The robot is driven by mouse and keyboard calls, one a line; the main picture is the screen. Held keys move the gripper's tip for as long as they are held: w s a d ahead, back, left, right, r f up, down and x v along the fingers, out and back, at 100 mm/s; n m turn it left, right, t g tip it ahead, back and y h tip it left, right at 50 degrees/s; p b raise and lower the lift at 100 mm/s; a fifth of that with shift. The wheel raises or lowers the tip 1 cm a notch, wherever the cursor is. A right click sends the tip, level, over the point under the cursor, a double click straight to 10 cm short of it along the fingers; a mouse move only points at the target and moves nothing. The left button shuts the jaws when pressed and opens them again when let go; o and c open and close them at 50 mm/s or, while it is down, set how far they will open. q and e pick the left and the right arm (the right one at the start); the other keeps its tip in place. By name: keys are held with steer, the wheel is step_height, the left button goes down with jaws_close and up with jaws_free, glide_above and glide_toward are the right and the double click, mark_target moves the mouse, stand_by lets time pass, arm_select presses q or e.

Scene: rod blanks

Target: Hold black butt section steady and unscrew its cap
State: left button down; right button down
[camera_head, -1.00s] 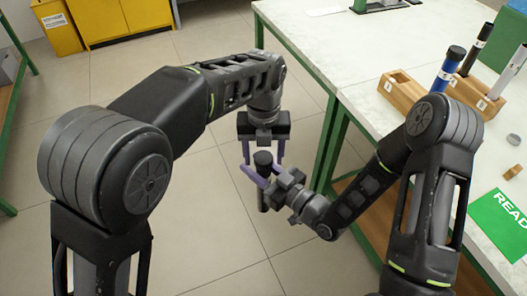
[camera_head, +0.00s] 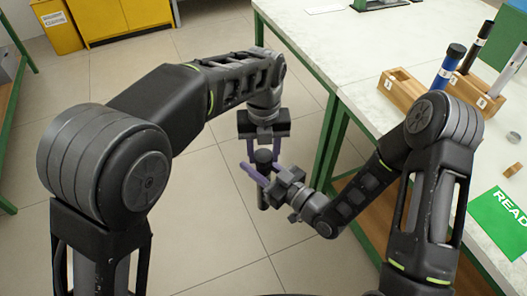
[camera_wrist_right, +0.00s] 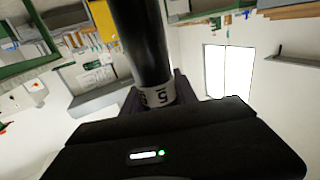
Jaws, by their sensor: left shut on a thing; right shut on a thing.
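The black butt section (camera_head: 263,198) hangs roughly upright in the air over the floor, left of the table. Its dark round cap (camera_head: 263,156) is at the upper end. My left gripper (camera_head: 263,153) comes down from behind, its purple fingers shut on the cap. My right gripper (camera_head: 255,174) reaches in from the right and is shut on the section just below the cap. In the right wrist view, the black section (camera_wrist_right: 142,45) runs up out of the frame, with a white band marked 5 (camera_wrist_right: 158,94) by the fingers. The exact finger contact is partly hidden.
The white table (camera_head: 340,62) with green legs stands to the right. Yellow cabinets (camera_head: 120,20) stand far back.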

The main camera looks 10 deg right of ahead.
arm_select(q)
steer(key=n, duration=1.5)
steer(key=shift+n, duration=0.4)
steer(key=n, duration=0.7)
steer(key=shift+r+n, duration=0.1)
steer(key=shift+n, duration=0.3)
steer(key=n, duration=1)
steer(key=shift+n, duration=0.3)
steer(key=n, duration=1.3)
steer(key=shift+n, duration=0.4)
steer(key=n, duration=0.5)
steer(key=shift+n, duration=0.3)
